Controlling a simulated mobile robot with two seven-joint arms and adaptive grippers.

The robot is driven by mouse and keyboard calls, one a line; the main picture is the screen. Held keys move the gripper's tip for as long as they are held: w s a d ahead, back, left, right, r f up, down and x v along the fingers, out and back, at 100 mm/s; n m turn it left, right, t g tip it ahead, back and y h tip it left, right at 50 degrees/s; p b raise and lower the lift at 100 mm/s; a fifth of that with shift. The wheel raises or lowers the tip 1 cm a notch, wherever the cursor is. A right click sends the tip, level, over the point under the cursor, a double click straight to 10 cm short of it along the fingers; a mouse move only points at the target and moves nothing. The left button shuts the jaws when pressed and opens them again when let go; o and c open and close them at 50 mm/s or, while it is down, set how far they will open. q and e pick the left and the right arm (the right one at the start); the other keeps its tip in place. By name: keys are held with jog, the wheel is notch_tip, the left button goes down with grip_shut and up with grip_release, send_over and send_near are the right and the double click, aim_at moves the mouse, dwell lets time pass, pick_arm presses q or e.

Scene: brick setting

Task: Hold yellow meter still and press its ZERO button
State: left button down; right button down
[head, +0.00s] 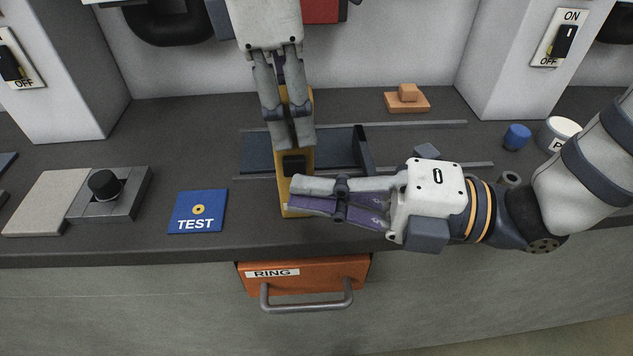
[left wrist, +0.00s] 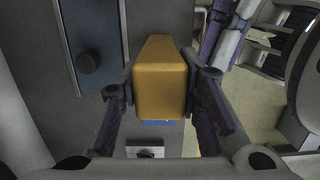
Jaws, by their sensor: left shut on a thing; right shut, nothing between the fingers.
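The yellow meter (head: 306,160) lies lengthwise on the counter, with a dark patch (head: 294,163) on its upper face. My left gripper (head: 292,142) comes down from the top of the head view and is shut on the meter's sides. In the left wrist view the meter's end (left wrist: 160,85) sits between the two fingers. My right gripper (head: 290,194) reaches in from the right, shut and empty, its fingertips at the meter's near end. I cannot tell whether they touch it. The ZERO button cannot be made out; the right fingers cover part of the near end.
A dark tray with an upright side (head: 364,152) is around the meter, between rails. A blue TEST plate (head: 198,212) and a black-knobbed block (head: 105,185) are left. A tan block (head: 407,100), blue cylinder (head: 517,136) and white cup (head: 557,133) are right. An orange RING drawer (head: 320,272) is below.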

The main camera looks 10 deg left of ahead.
jog(key=shift+w, duration=0.15)
jog(key=shift+w+a, duration=0.15)
jog(key=shift+w, duration=0.35)
jog(key=shift+w+a, duration=0.15)
jog(key=shift+w, duration=0.35)
jog(key=shift+s, duration=0.1)
jog(key=s+d, duration=0.3)
jog(key=d, duration=0.8)
jog(key=shift+s, duration=0.4)
jog(key=shift+f, duration=0.1)
